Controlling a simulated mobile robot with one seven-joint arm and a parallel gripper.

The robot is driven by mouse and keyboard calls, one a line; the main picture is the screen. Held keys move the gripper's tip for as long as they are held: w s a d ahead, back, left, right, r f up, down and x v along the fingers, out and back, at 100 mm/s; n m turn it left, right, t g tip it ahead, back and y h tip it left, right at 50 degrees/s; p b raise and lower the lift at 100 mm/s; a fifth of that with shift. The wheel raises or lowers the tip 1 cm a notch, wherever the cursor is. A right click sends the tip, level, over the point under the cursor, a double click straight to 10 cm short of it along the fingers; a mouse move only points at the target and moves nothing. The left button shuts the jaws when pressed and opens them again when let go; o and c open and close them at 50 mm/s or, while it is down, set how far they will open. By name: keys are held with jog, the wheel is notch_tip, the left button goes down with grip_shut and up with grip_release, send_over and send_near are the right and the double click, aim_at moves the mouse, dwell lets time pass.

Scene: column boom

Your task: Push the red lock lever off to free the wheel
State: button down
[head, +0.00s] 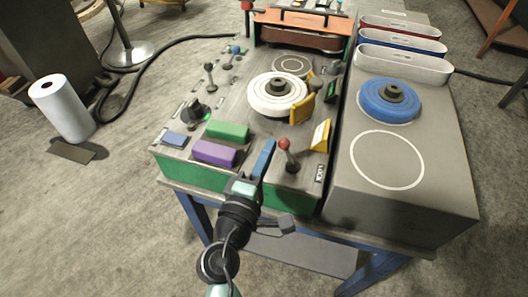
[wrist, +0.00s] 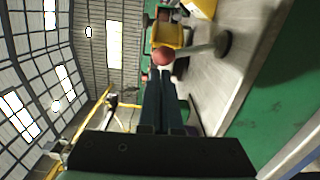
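The lock lever, with a red ball knob (head: 284,144) on a metal stick, stands at the front right of the console beside a small LOCK label (head: 319,173). In the wrist view its red knob (wrist: 163,56) appears just past my fingertips, with its stick running right to a dark round base. My gripper (head: 267,146) is left of the lever in the head view; its long fingers (wrist: 158,76) lie together with nothing between them. I cannot tell whether they touch the knob. The white wheel (head: 262,101) with a dark hub sits farther back on the console.
Yellow blocks (head: 320,134) stand close behind the lever. Green (head: 228,130) and purple (head: 214,153) blocks lie left of my gripper. A grey box top on the right carries a blue wheel (head: 375,106) and an empty white ring outline.

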jog(key=d+m, duration=0.1)
jog(key=m, duration=0.1)
jog(key=d+r+m+b, duration=0.1)
jog(key=shift+s+d+m, duration=0.3)
jog(key=shift+s+d, duration=0.05)
jog(key=shift+s, duration=0.05)
jog(key=shift+s+d+r+m+b, duration=0.15)
jog(key=shift+d+m+b, duration=0.1)
jog(key=shift+d+m, duration=0.3)
jog(key=shift+s+d+m+b, duration=0.2)
jog(key=shift+d+m, duration=0.1)
jog(key=shift+m, duration=0.35)
jog(key=shift+s+d+m+b, duration=0.25)
jog(key=shift+d+m+b, duration=0.15)
jog(key=shift+d+m, duration=0.8)
jog(key=shift+a, duration=0.2)
jog(key=shift+r, duration=0.1)
